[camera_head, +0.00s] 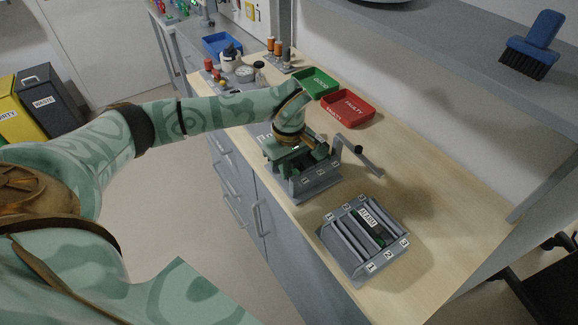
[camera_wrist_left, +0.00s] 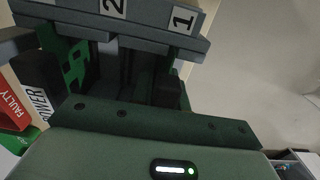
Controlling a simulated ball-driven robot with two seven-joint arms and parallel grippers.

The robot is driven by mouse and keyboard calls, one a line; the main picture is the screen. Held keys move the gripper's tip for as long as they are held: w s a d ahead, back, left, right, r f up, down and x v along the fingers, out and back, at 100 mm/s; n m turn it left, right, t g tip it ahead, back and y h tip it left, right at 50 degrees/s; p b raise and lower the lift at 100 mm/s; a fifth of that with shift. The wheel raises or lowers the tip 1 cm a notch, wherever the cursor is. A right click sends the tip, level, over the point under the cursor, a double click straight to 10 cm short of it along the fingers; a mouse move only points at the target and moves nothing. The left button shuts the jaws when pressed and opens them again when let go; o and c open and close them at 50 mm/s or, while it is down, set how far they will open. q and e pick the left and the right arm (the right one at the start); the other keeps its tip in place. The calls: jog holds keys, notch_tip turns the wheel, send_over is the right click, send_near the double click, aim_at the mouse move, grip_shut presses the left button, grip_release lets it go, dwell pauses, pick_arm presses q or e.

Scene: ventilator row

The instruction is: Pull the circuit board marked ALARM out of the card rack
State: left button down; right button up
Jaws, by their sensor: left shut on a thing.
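The circuit board marked ALARM (camera_head: 368,217) lies in the middle of the near grey card rack (camera_head: 350,262) in the head view. My left gripper (camera_head: 292,152) is away from it, over a second grey rack (camera_head: 312,186) farther back. In the left wrist view, this rack (camera_wrist_left: 145,38) has numbers 1 and 2, and a green board (camera_wrist_left: 78,62) shows beside the left finger. A white label reading POWER (camera_wrist_left: 36,98) shows there too. My left gripper is shut, apparently on the POWER board; the contact is largely hidden. My right gripper is not in view.
A green tray (camera_head: 318,75) and a red FAULTY tray (camera_head: 347,102) stand behind the second rack. A grey lever-like piece (camera_head: 368,162) stands right of it. A shelf (camera_head: 430,45) with a blue brush (camera_head: 535,42) overhangs. The wooden bench (camera_head: 450,215) is clear at right.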

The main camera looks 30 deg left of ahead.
pick_arm(q)
jog(key=shift+r, duration=0.1)
jog(key=shift+r+p, duration=3.75)
jog(key=shift+r, duration=0.45)
